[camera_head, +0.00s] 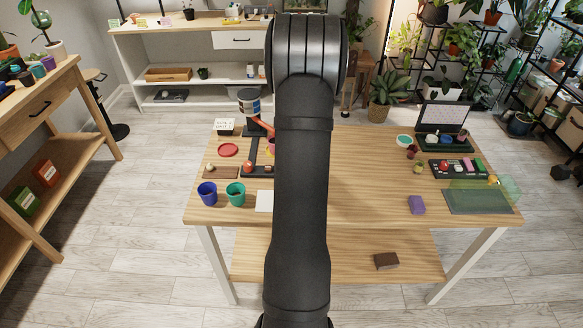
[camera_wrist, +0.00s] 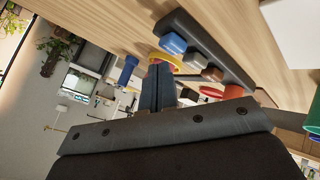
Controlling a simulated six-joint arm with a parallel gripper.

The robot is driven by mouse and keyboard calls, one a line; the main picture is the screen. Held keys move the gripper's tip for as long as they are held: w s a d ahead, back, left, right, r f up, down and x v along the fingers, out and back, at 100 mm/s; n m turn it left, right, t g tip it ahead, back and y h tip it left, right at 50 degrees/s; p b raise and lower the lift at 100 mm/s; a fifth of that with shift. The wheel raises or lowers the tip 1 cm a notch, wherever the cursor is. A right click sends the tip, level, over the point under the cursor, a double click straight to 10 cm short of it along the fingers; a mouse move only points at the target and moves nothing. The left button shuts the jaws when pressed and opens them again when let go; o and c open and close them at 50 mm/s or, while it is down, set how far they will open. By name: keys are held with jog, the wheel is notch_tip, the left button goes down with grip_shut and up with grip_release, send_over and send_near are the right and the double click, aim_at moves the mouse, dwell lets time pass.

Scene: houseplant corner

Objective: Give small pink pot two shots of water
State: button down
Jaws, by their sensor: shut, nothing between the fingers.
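My gripper (camera_wrist: 158,88) shows in the wrist view with its dark fingers together and nothing held. Its tips are close to a yellow ring (camera_wrist: 164,57) with something pinkish inside; I cannot tell whether they touch. In the head view my gripper is hidden behind my arm. A small pink-red thing (camera_head: 270,148) shows partly at the arm's left edge beside a black stand (camera_head: 252,150); I cannot tell whether it is the small pink pot.
A blue cup (camera_head: 207,193), a green cup (camera_head: 235,193) and a red disc (camera_head: 228,150) are on the wooden table (camera_head: 360,180). A dark bar with coloured blocks (camera_wrist: 197,60) lies beside my fingers. A purple block (camera_head: 416,204) is at right. The table's middle right is clear.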

jog(key=shift+r, duration=2.5)
jog(key=shift+f, duration=0.1)
jog(key=shift+r, duration=1.45)
jog(key=shift+f, duration=0.15)
jog(key=shift+f, duration=2.5)
jog(key=shift+r, duration=0.5)
dwell(0.8)
